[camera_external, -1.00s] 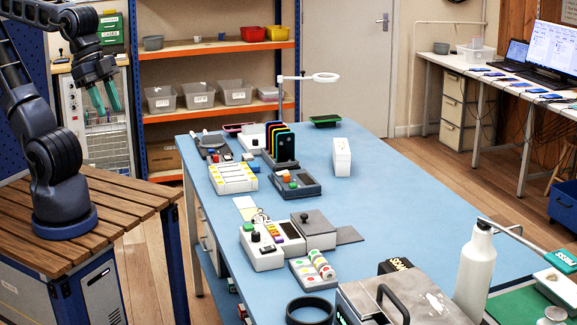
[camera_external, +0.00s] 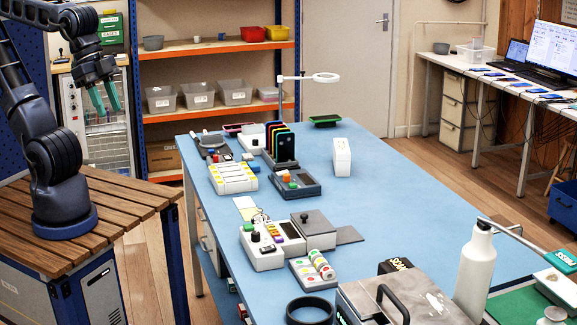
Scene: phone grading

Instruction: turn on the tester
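A white device with a black knob and a row of coloured buttons (camera_external: 264,250) sits near the middle of the blue table; it looks like the tester, though I cannot be sure. A grey plate with a dark knob (camera_external: 306,229) adjoins it on the right. Whether any light on it is lit is too small to tell. My gripper (camera_external: 106,101) has teal fingers that point down and stand apart. It is open and empty, high at the left, in front of the glass-fronted cabinet and well away from the table devices.
The blue table (camera_external: 400,215) has clear room on its right half. A rack of coloured phones (camera_external: 281,147) and a ring lamp (camera_external: 325,77) stand at the back. A white bottle (camera_external: 475,270) and a grey press-like box (camera_external: 395,298) stand at the front.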

